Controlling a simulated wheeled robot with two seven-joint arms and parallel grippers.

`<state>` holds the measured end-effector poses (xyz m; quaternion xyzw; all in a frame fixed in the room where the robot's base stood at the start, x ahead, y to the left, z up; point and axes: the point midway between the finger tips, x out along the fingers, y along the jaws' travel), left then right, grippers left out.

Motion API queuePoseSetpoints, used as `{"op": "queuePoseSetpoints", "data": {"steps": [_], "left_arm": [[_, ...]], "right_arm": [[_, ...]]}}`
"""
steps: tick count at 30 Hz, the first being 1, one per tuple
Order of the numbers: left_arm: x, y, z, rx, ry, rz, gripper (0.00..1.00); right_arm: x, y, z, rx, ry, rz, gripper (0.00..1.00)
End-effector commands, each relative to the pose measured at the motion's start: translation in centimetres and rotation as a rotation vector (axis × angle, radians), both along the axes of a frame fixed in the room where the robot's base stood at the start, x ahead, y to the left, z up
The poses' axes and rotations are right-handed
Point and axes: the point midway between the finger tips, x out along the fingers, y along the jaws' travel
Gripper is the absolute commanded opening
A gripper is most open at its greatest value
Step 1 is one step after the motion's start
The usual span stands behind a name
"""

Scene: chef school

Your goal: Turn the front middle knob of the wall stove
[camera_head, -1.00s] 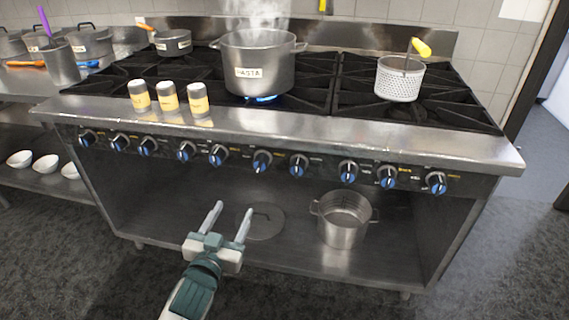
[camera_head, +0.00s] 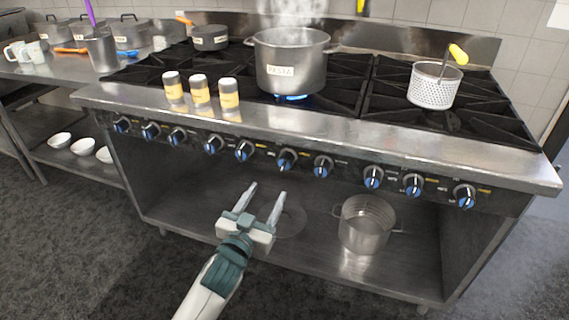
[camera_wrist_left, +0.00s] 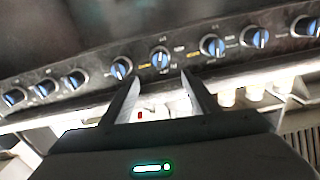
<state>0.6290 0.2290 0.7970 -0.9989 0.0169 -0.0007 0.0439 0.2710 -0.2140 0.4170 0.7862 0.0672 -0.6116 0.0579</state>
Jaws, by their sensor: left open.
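The wall stove (camera_head: 330,135) has a front panel with a row of several dark knobs with blue faces. A knob near the row's middle (camera_head: 286,160) sits under the panel's edge. My left gripper (camera_head: 267,190) is open and empty, in front of and below the panel, its two fingers pointing up toward the knobs. In the left wrist view, which looks turned over, one knob (camera_wrist_left: 160,60) appears between and beyond the open fingertips, apart from them. I cannot tell for sure which knob of the row that is. My right gripper is not in view.
A steaming pasta pot (camera_head: 290,65) stands over a lit blue flame. Three yellow-labelled shakers (camera_head: 200,90) stand by the stove's front edge. A strainer (camera_head: 434,88) sits at the right. A steel pot (camera_head: 366,225) stands on the lower shelf. The floor in front is clear.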

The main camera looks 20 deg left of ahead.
Motion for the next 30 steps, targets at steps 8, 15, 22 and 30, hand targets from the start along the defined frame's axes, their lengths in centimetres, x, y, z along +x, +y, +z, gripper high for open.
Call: {"op": "queuePoseSetpoints", "data": {"steps": [8,15,22,30], "left_arm": [[4.8,-0.2,0.1,0.002,-0.001,0.000,0.55],[9.1,-0.3,0.2,0.001,-0.002,0.000,0.55],[12.8,-0.5,0.1,0.000,0.000,0.000,0.55],[14.8,-0.5,0.0,-0.001,0.000,0.000,0.55]], "right_arm": [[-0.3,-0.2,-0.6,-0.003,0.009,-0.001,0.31],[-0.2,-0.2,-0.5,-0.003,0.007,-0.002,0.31],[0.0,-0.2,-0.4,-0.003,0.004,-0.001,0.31],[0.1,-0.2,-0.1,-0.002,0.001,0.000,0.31]]}}
